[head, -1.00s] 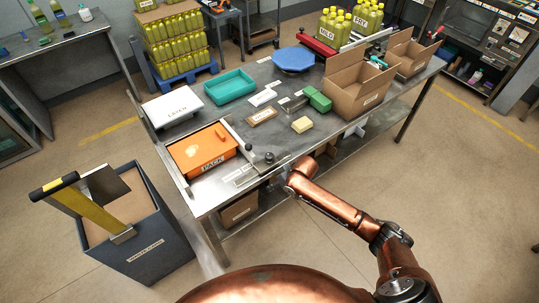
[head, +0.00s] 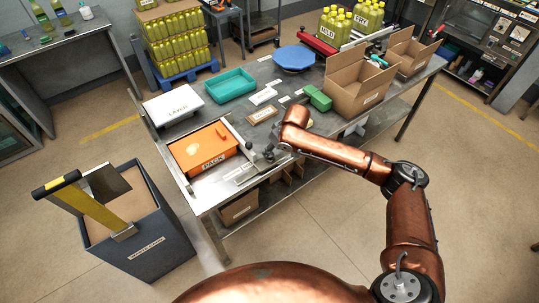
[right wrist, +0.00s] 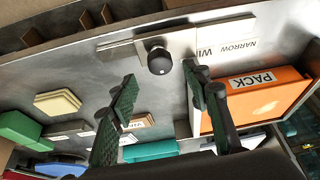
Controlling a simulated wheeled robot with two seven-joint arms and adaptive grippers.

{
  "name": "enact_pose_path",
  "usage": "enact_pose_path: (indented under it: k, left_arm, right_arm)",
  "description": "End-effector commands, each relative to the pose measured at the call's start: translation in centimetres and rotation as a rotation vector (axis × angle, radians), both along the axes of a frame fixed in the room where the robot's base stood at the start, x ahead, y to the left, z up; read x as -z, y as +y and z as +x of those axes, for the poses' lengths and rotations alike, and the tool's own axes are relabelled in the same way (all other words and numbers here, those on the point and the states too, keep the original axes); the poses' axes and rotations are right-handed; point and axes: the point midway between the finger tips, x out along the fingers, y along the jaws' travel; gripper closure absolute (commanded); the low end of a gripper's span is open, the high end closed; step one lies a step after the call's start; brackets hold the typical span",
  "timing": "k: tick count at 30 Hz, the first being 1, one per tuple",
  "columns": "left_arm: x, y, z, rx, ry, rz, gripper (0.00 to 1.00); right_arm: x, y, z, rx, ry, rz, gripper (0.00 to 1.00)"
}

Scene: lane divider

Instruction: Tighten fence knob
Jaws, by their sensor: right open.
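The black round fence knob (right wrist: 160,62) sits on a flat metal bar (right wrist: 128,47) on the steel table. My right gripper (right wrist: 163,78) is open, with its two green-padded fingers on either side of the knob in the right wrist view. No contact with the knob shows. In the head view my right arm (head: 335,148) reaches in from the right, and its gripper (head: 271,150) is at the knob beside the orange PACK box (head: 203,146). It partly hides the knob there. My left gripper is out of view.
Labels reading NARROW (right wrist: 238,46) and a partly hidden WI… lie beside the knob. A white LAYER box (head: 173,106), a teal tray (head: 229,86), a green block (head: 319,98) and an open carton (head: 357,92) share the table. A waste bin (head: 140,235) stands at front left.

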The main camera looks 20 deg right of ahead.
Motion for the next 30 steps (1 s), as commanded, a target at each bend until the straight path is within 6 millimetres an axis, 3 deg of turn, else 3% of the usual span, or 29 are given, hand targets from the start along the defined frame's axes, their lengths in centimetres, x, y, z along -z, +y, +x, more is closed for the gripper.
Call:
enact_pose_path:
  k: [6,12,23,30]
  left_arm:
    - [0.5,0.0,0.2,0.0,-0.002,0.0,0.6]
    - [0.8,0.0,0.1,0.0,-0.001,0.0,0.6]
    - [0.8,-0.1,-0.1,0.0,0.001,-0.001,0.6]
    - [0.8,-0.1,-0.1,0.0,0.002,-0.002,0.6]
  right_arm:
    - [3.5,0.6,1.2,0.001,0.002,0.0,0.56]
    - [5.5,0.9,2.0,-0.001,0.0,0.0,0.56]
    - [6.0,1.0,2.2,-0.002,-0.001,0.0,0.56]
    - [6.0,1.0,2.2,-0.002,-0.001,0.0,0.72]
